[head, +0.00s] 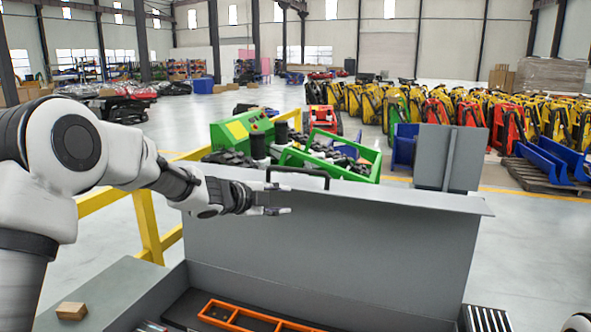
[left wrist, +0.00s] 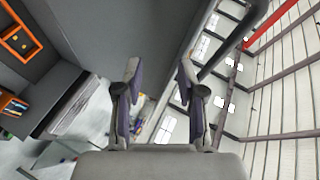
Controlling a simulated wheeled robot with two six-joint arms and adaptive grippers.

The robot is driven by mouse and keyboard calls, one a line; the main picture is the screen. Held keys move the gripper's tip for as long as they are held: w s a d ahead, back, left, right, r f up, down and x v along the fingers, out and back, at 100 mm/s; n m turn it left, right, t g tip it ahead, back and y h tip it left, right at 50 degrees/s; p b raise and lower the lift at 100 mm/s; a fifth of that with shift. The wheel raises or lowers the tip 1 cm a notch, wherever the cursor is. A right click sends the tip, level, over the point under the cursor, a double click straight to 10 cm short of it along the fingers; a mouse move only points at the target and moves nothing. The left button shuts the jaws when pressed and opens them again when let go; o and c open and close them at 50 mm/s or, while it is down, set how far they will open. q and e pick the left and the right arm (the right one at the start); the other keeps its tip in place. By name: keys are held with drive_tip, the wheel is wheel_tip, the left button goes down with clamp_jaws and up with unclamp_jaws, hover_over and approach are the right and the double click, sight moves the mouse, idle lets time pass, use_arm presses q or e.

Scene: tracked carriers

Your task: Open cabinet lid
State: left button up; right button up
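The grey cabinet lid (head: 330,245) stands raised, its inner face toward me, above the open cabinet (head: 285,290). A black handle (head: 300,170) arches over the lid's top edge. My left gripper (head: 288,199) is in front of the lid, just below the handle. In the left wrist view its two fingers (left wrist: 158,72) are apart with nothing held between them. A dark bar (left wrist: 225,42), probably the handle, passes beyond the right finger there. Whether a finger touches the lid or handle I cannot tell. My right gripper is not in view.
Orange trays (head: 240,314) lie inside the cabinet and also show in the left wrist view (left wrist: 20,40). A small wooden block (head: 72,311) sits on the ledge at left. A yellow rail (head: 148,225) and green machine (head: 335,150) stand behind the lid.

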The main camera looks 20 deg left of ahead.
use_arm(q)
drive_tip(key=m+t, duration=0.1)
drive_tip(key=m, duration=0.1)
approach(294, 170)
drive_tip(key=w+d, duration=0.1)
drive_tip(key=w, duration=0.1)
drive_tip(key=p+x, duration=0.4)
drive_tip(key=x, duration=0.4)
drive_tip(key=shift+w+f, duration=0.1)
drive_tip(key=shift+f, duration=0.15)
drive_tip(key=shift+w+d+f, duration=0.1)
drive_tip(key=shift+w+f, duration=0.05)
drive_tip(key=shift+w, duration=0.05)
drive_tip(key=shift+s, duration=0.15)
clamp_jaws()
